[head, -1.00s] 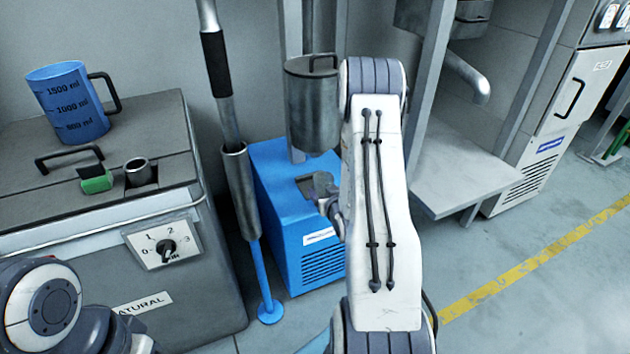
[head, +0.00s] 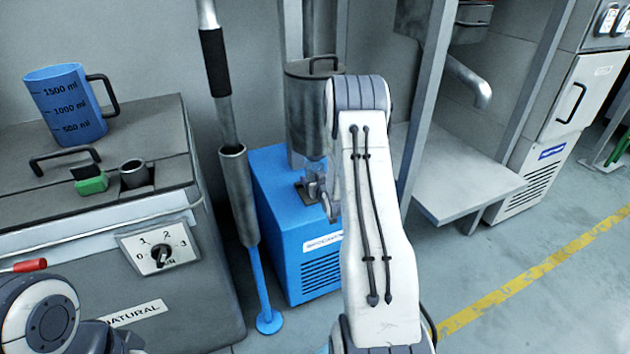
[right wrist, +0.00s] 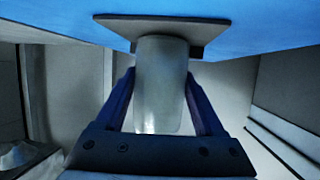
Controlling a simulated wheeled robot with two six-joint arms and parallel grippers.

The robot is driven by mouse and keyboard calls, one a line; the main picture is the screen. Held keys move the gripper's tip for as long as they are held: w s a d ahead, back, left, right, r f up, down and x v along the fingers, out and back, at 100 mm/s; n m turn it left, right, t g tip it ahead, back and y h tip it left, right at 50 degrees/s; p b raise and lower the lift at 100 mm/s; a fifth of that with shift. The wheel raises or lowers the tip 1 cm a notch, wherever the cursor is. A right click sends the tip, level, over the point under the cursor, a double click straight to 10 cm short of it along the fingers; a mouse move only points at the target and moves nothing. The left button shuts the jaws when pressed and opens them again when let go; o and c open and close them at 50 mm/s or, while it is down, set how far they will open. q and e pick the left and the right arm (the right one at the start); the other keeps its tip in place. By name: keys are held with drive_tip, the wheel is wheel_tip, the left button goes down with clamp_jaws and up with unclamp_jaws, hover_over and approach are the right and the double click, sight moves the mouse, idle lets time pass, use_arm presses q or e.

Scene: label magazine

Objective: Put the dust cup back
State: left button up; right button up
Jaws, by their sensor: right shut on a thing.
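The dust cup (right wrist: 162,85), a smooth grey cylinder, shows in the right wrist view between my right gripper's fingers (right wrist: 163,100). The gripper is shut on it. The cup's far end is up against a square plate (right wrist: 208,33) beside the blue surface; I cannot tell whether they touch. In the head view my right gripper (head: 312,190) is at the blue dryer unit (head: 272,190), under the large grey cylinder, and the arm hides part of it. My left gripper is not in view; only my left arm shows at the lower left.
The grey lidded cylinder (head: 308,110) stands above the blue unit. A vertical suction pipe (head: 240,195) is left of it. A grey bin (head: 190,240) with a blue measuring jug (head: 66,105) is at the left. A grey shelf (head: 465,180) is at the right; open floor lies in front.

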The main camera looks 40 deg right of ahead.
drive_tip(key=shift+f, duration=0.2)
drive_tip(key=o, duration=1.4)
drive_tip(key=shift+r, duration=0.1)
drive_tip(key=shift+r, duration=0.25)
drive_tip(key=p+v, duration=0.2)
drive_tip(key=v, duration=0.8)
drive_tip(key=shift+s+a+p, duration=0.1)
drive_tip(key=shift+s+p, duration=0.2)
drive_tip(key=shift+p, duration=0.1)
drive_tip(key=shift+s+a+r, duration=0.25)
drive_tip(key=shift+s, duration=0.3)
